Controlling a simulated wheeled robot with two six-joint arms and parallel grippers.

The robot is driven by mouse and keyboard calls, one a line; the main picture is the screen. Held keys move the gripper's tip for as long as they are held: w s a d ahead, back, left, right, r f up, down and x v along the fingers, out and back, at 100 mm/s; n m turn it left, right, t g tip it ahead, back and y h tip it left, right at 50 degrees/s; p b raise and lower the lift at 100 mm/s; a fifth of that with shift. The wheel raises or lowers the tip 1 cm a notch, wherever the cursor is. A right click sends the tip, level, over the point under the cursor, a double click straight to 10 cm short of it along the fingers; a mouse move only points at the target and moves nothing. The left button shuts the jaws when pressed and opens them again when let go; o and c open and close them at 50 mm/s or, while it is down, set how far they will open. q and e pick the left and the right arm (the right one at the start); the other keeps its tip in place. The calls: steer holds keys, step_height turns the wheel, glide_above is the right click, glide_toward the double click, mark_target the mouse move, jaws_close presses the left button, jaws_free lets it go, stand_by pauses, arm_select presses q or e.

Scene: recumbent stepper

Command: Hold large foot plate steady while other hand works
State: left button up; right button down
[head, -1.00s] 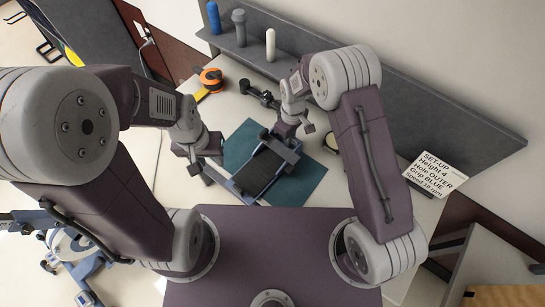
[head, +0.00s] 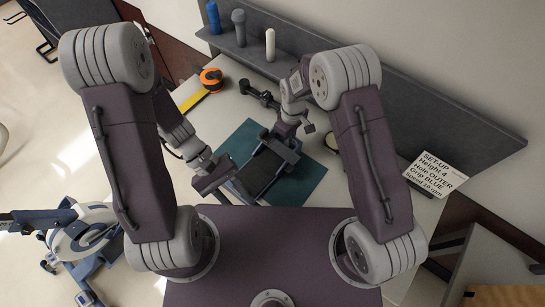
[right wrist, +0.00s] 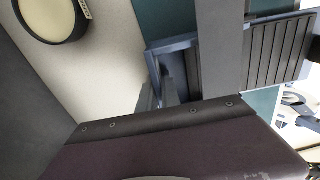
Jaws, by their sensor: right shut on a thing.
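The large foot plate (head: 260,172) has a dark ribbed top and a blue-grey frame. It lies on a green mat (head: 307,188) on the table. My right gripper (head: 284,140) is shut on the far end of the plate. In the right wrist view, the plate's ribbed top (right wrist: 277,52) shows at the upper right, partly hidden by my gripper. My left gripper (head: 213,176) is at the plate's left side, low and close to its frame. I cannot tell whether it touches the plate, and its jaw gap is not clear.
An orange tape measure (head: 211,77) and a black knobbed part (head: 260,94) lie behind the plate. A round dark-rimmed thing (right wrist: 50,14) is near my right gripper. Blue, grey and white grips stand on the grey ledge (head: 440,125). A set-up card (head: 436,174) is at right.

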arm_select(q)
steer(key=w+d+r+n+t+h, duration=0.2)
steer(key=d+n+h, duration=0.4)
steer(key=h, duration=0.1)
steer(key=n+t+y, duration=0.3)
steer(key=n+t, duration=1.3)
steer(key=t, duration=0.2)
glide_toward(268, 130)
steer(key=shift+h, duration=0.3)
steer(key=x, duration=0.4)
steer(key=f+x, duration=0.1)
steer(key=x, duration=0.6)
steer(key=shift+w+a+f, duration=0.1)
steer(key=shift+w+f, duration=0.1)
steer(key=shift+w, duration=0.45)
